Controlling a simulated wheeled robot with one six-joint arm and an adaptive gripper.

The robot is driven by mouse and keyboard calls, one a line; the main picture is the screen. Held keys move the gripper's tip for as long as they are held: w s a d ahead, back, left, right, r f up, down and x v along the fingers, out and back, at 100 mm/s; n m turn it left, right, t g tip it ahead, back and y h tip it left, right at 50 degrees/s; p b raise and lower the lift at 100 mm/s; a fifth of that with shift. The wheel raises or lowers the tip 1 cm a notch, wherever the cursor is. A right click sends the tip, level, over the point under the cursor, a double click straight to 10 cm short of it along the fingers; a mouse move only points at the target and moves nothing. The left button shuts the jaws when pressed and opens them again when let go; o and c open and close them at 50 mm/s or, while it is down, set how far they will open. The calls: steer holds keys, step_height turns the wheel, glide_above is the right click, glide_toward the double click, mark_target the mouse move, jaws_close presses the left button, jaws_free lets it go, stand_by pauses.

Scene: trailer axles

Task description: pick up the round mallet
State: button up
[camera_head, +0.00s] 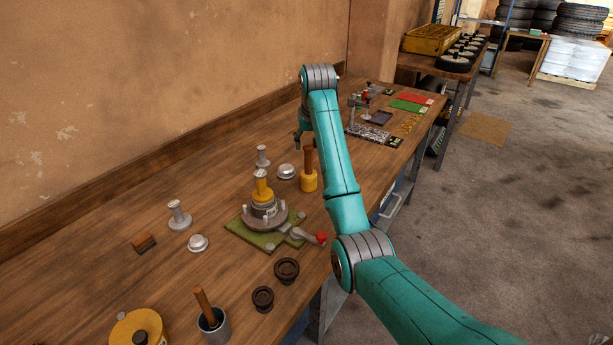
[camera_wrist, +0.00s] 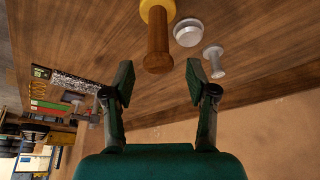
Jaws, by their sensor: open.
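The round mallet (camera_head: 309,181) stands upright on the wooden workbench, with a yellow round head at the bottom and a brown wooden handle pointing up. In the wrist view the mallet (camera_wrist: 158,42) is at the top middle, its handle end pointing toward the gap between my fingers. My gripper (camera_head: 297,146) is in the air behind the mallet in the head view, partly hidden by my arm. In the wrist view my gripper (camera_wrist: 159,82) has its fingers wide apart with nothing between them. The handle appears ahead of the fingertips, not between them.
A silver cap (camera_head: 286,171) and a grey flanged post (camera_head: 262,157) stand left of the mallet. A hub fixture on a green plate (camera_head: 262,238) is nearer. A cup holding a wooden handle (camera_head: 213,322) is at the front. The wall runs along the bench's back.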

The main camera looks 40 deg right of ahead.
mark_target(309, 157)
steer(key=shift+x, duration=1.1)
steer(key=x, duration=0.2)
steer(key=s+x, duration=0.1)
steer(key=x, duration=0.1)
steer(key=shift+a+f, duration=0.1)
steer(key=shift+f, duration=0.05)
steer(key=shift+w+f, duration=0.25)
steer(key=shift+f, duration=0.25)
steer(key=shift+r, duration=0.1)
jaws_close()
